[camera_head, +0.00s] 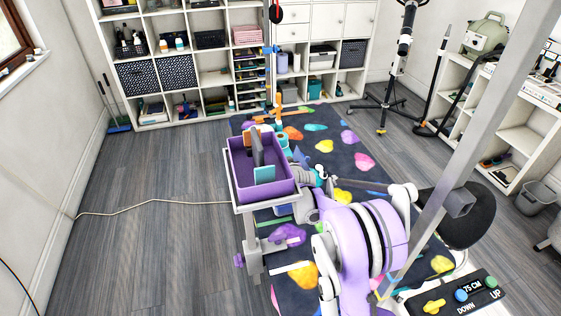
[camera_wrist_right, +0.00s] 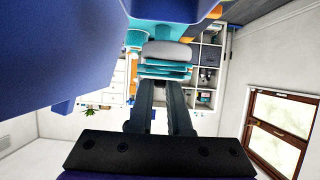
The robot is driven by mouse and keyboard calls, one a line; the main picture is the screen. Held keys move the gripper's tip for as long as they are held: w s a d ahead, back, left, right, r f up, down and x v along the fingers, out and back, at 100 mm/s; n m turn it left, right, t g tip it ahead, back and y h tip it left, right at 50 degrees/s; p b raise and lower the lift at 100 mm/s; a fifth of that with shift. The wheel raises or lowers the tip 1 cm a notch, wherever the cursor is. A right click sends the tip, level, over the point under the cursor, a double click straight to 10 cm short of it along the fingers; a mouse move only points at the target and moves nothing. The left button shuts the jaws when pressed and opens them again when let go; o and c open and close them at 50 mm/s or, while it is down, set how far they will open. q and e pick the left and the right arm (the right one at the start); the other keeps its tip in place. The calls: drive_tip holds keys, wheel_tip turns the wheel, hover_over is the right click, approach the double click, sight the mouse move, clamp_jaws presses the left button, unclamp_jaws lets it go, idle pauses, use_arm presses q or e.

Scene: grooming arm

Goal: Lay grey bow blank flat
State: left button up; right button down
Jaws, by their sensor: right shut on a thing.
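A grey upright slab, which looks like the grey bow blank (camera_head: 257,149), stands on edge in the purple tray (camera_head: 233,184). A teal piece (camera_head: 264,175) and an orange piece (camera_head: 254,135) are also in the tray. My right gripper (camera_wrist_right: 163,82) shows in the right wrist view, its dark fingers closed on a teal, layered piece (camera_wrist_right: 165,71). A rounded grey part (camera_wrist_right: 168,51) sits right beyond it; I cannot tell what it belongs to. In the head view the right gripper cannot be clearly made out. My left gripper is not in view.
The tray rests on a small white stand. A slanted grey pole (camera_head: 490,125) crosses the right side. A dark mat with coloured blobs (camera_head: 325,146) lies on the floor. White shelves (camera_head: 220,77) line the back wall.

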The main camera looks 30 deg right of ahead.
drive_tip(key=shift+s, duration=0.25)
drive_tip(key=shift+f+b, duration=3.6)
drive_tip(key=shift+f, duration=1.55)
drive_tip(key=shift+f, duration=0.3)
drive_tip(key=c, duration=0.8)
unclamp_jaws()
drive_tip(key=v, duration=1)
drive_tip(key=shift+s+a+r, duration=0.1)
drive_tip(key=shift+s+r, duration=0.1)
drive_tip(key=shift+s, duration=0.15)
